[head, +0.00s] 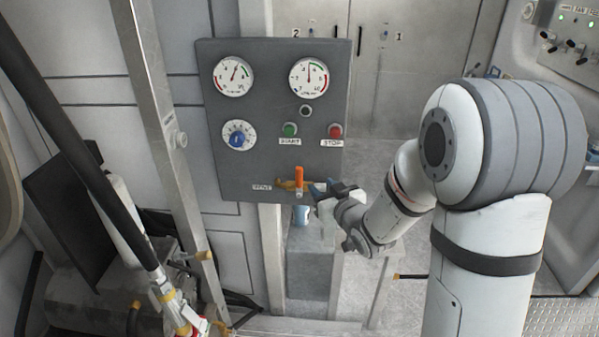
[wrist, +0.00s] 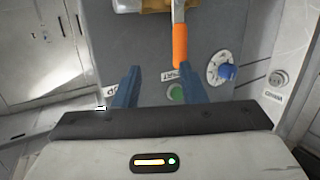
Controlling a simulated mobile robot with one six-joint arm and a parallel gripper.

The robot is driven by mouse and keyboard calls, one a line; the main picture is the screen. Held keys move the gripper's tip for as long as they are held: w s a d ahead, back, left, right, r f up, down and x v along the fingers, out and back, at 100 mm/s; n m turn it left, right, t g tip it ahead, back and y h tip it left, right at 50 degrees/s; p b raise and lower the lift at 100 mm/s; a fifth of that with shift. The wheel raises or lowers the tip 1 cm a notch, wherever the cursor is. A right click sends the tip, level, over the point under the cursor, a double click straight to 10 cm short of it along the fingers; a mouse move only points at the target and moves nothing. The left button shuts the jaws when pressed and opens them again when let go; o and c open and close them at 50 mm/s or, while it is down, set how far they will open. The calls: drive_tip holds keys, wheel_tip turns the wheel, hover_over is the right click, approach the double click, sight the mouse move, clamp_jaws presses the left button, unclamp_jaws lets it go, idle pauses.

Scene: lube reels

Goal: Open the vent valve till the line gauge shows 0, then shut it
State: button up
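The vent valve has an orange handle (head: 299,179) on a brass body (head: 283,184) at the bottom of the grey panel (head: 262,158). The handle stands upright, across the horizontal brass piping. My gripper (head: 320,190) is just right of the valve. In the wrist view my gripper (wrist: 160,72) is open, with two blue fingers apart; the orange handle (wrist: 180,46) lies past the tips, nearer the right finger. I see no clear contact. The left gauge (head: 233,76) needle points up and slightly right; the right gauge (head: 309,78) needle points about straight up. Their labels are too small to read.
The panel also carries a blue knob (head: 239,135), a green START button (head: 290,130), a red STOP button (head: 335,131) and a small dark fitting (head: 306,111). A post (head: 160,110) and black hose (head: 75,130) stand left. Open floor lies right of the panel.

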sight(301, 175)
drive_tip(key=a, duration=0.1)
drive_tip(key=a+y, duration=0.2)
drive_tip(key=shift+w+n, duration=0.3)
drive_tip(key=shift+n, duration=0.1)
drive_tip(key=p+x, duration=0.1)
drive_tip(key=x, duration=0.6)
drive_tip(key=shift+d+r, duration=0.1)
drive_tip(key=shift+c, duration=0.2)
clamp_jaws()
